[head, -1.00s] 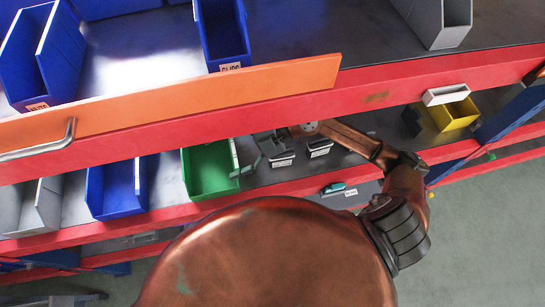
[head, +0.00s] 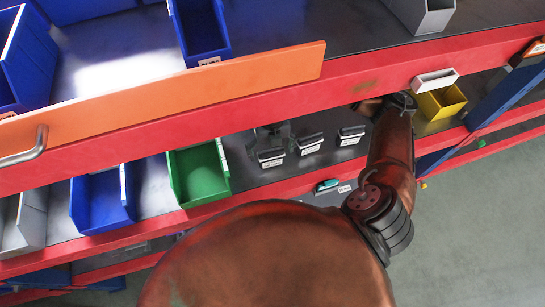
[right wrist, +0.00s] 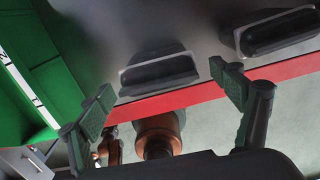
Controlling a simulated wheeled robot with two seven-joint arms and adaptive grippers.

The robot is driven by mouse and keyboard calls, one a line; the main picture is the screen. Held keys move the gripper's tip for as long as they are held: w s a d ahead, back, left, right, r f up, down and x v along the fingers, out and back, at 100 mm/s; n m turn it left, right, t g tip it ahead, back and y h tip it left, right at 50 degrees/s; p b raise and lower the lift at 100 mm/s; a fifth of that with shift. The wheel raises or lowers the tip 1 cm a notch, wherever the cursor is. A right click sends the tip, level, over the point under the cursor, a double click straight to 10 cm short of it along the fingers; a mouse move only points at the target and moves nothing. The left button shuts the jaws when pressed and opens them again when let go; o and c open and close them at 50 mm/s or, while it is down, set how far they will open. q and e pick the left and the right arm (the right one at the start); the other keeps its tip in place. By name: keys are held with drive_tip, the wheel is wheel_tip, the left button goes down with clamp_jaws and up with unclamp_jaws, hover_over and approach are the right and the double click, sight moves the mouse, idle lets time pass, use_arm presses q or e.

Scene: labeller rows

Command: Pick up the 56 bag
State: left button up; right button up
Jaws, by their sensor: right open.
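Three dark bags with white labels stand in a row on the lower shelf in the head view: the left one (head: 271,158), the middle one (head: 310,144) and the right one (head: 351,135). The label print is too small to read, so I cannot tell which is 56. My right gripper (head: 268,137) is partly hidden, just behind the left bag. In the right wrist view my right gripper (right wrist: 160,80) is open and empty, its fingers spread to either side of one dark bag (right wrist: 158,73). Another dark bag (right wrist: 275,32) is at upper right. My left gripper is not in view.
A green bin (head: 200,175) stands close left of the bags; it also shows in the right wrist view (right wrist: 40,65). The red upper shelf edge (head: 300,90) overhangs the row. A yellow bin (head: 440,103) stands to the right. A blue bin (head: 103,198) stands further left.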

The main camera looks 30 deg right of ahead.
sight(271, 159)
drive_tip(key=f+p, duration=0.1)
drive_tip(key=f, duration=0.4)
drive_tip(key=shift+w+f+p, duration=0.15)
drive_tip(key=shift+w+p, duration=0.05)
drive_tip(key=shift+p, duration=0.2)
drive_tip(key=shift+f, duration=0.5)
drive_tip(key=c, duration=1.4)
